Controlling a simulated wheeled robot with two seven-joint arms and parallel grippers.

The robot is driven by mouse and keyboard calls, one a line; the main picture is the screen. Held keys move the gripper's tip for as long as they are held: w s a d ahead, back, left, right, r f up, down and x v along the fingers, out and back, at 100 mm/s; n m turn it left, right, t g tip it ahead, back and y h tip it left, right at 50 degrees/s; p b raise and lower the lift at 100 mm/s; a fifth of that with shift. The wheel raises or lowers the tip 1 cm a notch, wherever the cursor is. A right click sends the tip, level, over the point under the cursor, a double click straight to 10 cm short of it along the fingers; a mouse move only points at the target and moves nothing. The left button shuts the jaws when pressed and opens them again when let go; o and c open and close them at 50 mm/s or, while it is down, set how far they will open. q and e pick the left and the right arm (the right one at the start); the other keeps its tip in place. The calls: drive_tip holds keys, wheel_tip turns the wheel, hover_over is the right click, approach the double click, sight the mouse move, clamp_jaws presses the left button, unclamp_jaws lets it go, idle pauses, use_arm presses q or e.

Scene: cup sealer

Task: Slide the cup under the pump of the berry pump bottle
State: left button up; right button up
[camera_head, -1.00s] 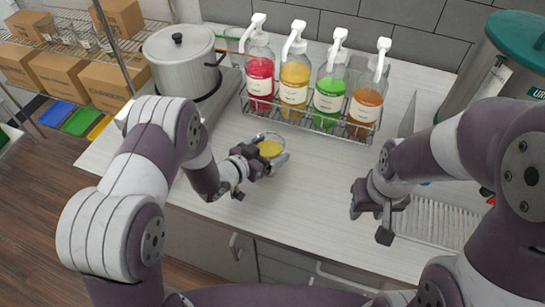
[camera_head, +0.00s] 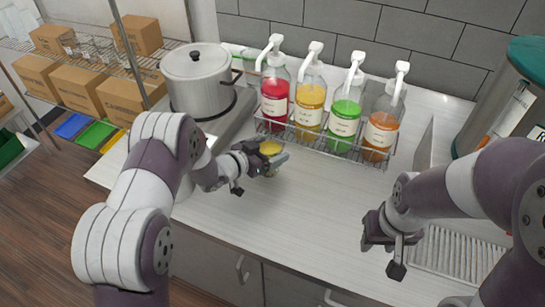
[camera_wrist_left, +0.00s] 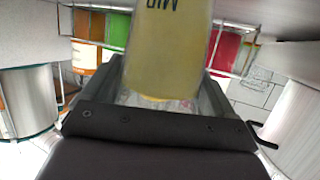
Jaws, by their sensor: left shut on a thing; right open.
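A clear cup (camera_head: 271,148) with yellow contents stands upright on the counter, just in front of the rack below the red pump bottle (camera_head: 275,92). The red bottle has a white pump; its label is too small to read. My left gripper (camera_head: 271,163) is shut around the cup from the front left. In the left wrist view the cup (camera_wrist_left: 165,50) sits between the fingers, with upside-down lettering on it. My right gripper (camera_head: 393,250) is open and empty over the right of the counter.
A wire rack (camera_head: 328,150) holds the red, yellow (camera_head: 310,95), green (camera_head: 345,112) and orange (camera_head: 383,125) pump bottles. A steel pot (camera_head: 198,80) stands left of it. A drain grate (camera_head: 455,250) lies at right. The middle counter is clear.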

use_arm(q)
drive_tip(key=shift+w+a+b, duration=0.3)
drive_tip(key=shift+w+a, duration=0.3)
drive_tip(key=shift+w, duration=0.55)
drive_tip(key=shift+w+a+b, duration=0.25)
drive_tip(key=shift+w+a, duration=0.3)
drive_tip(key=shift+w, duration=0.55)
drive_tip(key=shift+w+a+b, duration=0.3)
drive_tip(key=shift+w+a, duration=0.3)
drive_tip(key=shift+w, duration=0.55)
